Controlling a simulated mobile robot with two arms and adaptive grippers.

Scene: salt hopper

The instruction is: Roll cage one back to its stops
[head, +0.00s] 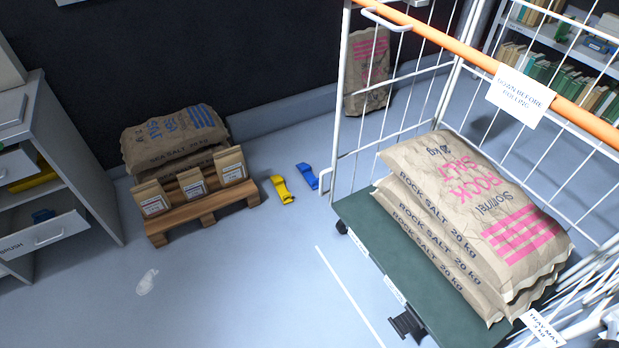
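The roll cage (361,245) stands at the right, with white wire sides, a green deck and an orange bar (450,43) across its upper part. A sign (521,96) on the bar reads "down before rolling". Several rock salt sacks (478,205) lie stacked on the deck. A black caster or pedal part (407,324) shows at the deck's near edge. A yellow wedge-like piece (282,190) and a blue one (307,177) lie on the floor left of the cage; I cannot tell whether they are its stops.
A wooden pallet (207,210) with sea salt sacks and small bags stands left of centre. A grey drawer unit (75,200) is at the left. Another sack (367,70) leans at the wall behind the cage.

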